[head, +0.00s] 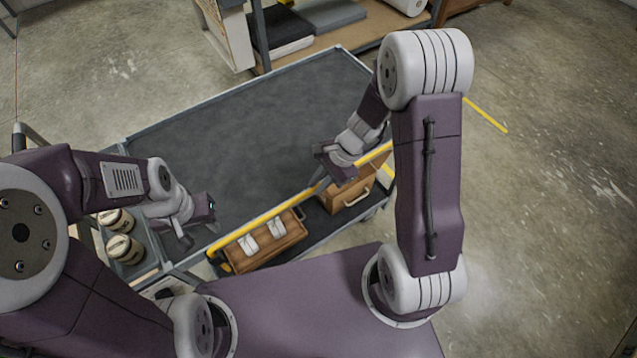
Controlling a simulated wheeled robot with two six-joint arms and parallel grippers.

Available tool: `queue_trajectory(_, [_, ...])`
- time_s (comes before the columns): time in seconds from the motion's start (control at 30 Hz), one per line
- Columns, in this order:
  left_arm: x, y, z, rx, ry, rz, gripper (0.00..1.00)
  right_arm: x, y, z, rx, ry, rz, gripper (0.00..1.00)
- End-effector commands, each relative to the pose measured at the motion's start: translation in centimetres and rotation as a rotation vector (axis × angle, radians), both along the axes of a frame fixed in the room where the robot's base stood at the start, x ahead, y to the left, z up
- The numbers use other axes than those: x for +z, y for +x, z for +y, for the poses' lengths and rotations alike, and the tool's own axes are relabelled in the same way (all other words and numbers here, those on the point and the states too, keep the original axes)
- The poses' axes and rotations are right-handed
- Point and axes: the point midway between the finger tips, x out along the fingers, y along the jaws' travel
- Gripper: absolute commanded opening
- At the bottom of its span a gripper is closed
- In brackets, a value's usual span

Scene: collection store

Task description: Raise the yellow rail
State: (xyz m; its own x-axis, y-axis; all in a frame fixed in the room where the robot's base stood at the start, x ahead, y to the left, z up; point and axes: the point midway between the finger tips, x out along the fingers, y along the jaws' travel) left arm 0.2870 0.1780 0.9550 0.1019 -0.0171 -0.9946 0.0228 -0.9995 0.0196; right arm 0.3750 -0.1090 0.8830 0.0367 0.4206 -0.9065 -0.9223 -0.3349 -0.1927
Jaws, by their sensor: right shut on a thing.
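The yellow rail (262,220) is a long thin bar along the near side of a grey cart. It slants up from lower left to right, and part of it is hidden behind my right arm. My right gripper (324,184) is shut on the rail right of its middle. My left gripper (201,229) is open and empty, above the cart's left end, a little above and left of the rail's left end. Its fingers are apart and not touching the rail.
The dark cart top (235,125) is bare. Below the rail, a brown case (262,243) with white tags and a wooden box (349,192) sit on a lower shelf. Round jars (122,247) stand at left. A shelf with folded dark textiles (280,28) is behind. Concrete floor is open at right.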

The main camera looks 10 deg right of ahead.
Motion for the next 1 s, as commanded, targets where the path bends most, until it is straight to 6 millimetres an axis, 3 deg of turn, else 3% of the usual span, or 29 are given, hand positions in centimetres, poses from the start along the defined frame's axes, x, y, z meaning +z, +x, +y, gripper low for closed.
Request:
queue_trajectory(0.03, [2.4,0.0,0.0,0.0,0.0,0.0,0.36,2.7,0.2,0.0,-0.001,0.001,-0.005,0.0])
queue_trajectory(0.1, [4.5,0.0,0.0,0.0,0.0,-0.001,0.36,5.1,0.2,0.0,0.001,0.001,-0.006,0.0])
queue_trajectory(0.3, [9.3,0.0,0.0,0.0,0.0,-0.001,0.36,10.7,0.2,0.0,-0.001,0.001,-0.004,0.0])
queue_trajectory(0.4, [10.7,0.0,0.0,0.0,0.0,-0.001,0.36,12.4,0.2,0.0,-0.001,0.001,-0.004,0.0])
queue_trajectory(0.53, [11.4,0.0,0.0,0.0,0.0,-0.001,0.36,13.4,0.1,0.0,0.0,0.0,-0.003,0.0])
queue_trajectory(0.87, [11.3,0.0,0.0,0.0,0.0,0.0,0.36,13.4,0.3,0.0,-0.002,0.002,-0.007,0.0])
queue_trajectory(0.9, [11.3,0.0,0.0,0.0,0.0,0.0,0.36,13.4,0.3,0.0,-0.002,0.002,-0.007,0.17])
queue_trajectory(0.97, [11.3,0.0,0.0,0.0,0.0,0.0,0.36,13.4,0.3,0.0,-0.002,0.002,-0.007,0.34])
queue_trajectory(1.0, [11.3,0.0,0.0,0.0,0.0,0.0,0.36,13.4,0.2,0.0,-0.002,0.001,-0.006,0.36])
